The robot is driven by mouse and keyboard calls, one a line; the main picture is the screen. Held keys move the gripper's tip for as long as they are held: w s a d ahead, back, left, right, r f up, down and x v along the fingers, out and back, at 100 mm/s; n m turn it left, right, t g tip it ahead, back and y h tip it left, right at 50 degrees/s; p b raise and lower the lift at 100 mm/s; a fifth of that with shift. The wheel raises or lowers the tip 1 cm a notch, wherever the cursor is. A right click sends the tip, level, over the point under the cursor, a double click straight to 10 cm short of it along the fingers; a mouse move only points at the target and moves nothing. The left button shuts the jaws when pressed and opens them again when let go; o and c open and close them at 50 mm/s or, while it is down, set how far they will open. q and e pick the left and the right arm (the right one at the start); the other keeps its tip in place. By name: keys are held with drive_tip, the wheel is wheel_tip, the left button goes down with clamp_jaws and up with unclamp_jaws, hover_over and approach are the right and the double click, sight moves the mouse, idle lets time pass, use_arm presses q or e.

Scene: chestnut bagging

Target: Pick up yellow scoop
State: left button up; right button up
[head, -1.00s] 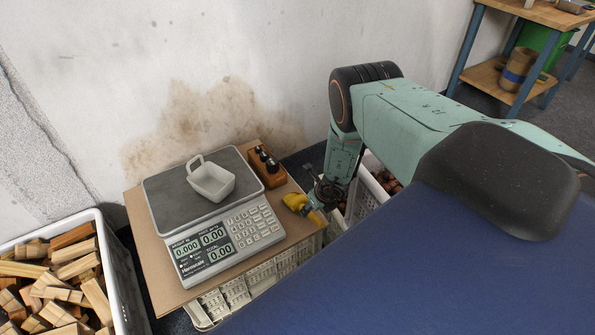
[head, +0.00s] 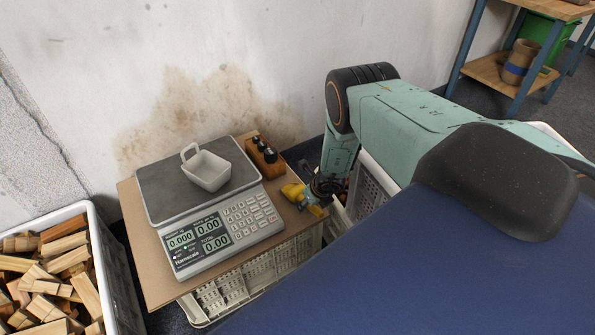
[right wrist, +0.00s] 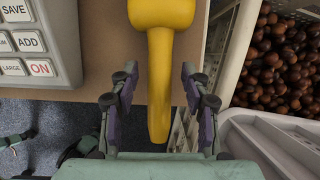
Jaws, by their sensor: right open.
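The yellow scoop (head: 293,192) lies on the brown board (head: 150,268) beside the scale, at its right edge. In the right wrist view the scoop's handle (right wrist: 160,85) points toward me and sticks out past the board's edge. My right gripper (head: 312,204) is at the handle. In the right wrist view my right gripper (right wrist: 160,92) is open, with one finger on each side of the handle and a gap on both sides. The scoop's bowl is mostly cut off at the top of that view. My left gripper is not in view.
The scale (head: 165,205) carries a white basket-like scoop (head: 207,171). A wooden block with black knobs (head: 262,155) stands behind it. A crate of chestnuts (right wrist: 222,75) is close on the right. A crate of wood pieces (head: 115,275) stands at left.

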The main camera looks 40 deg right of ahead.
drive_tip(key=shift+f, duration=0.3)
idle(0.5)
clamp_jaws()
idle(0.4)
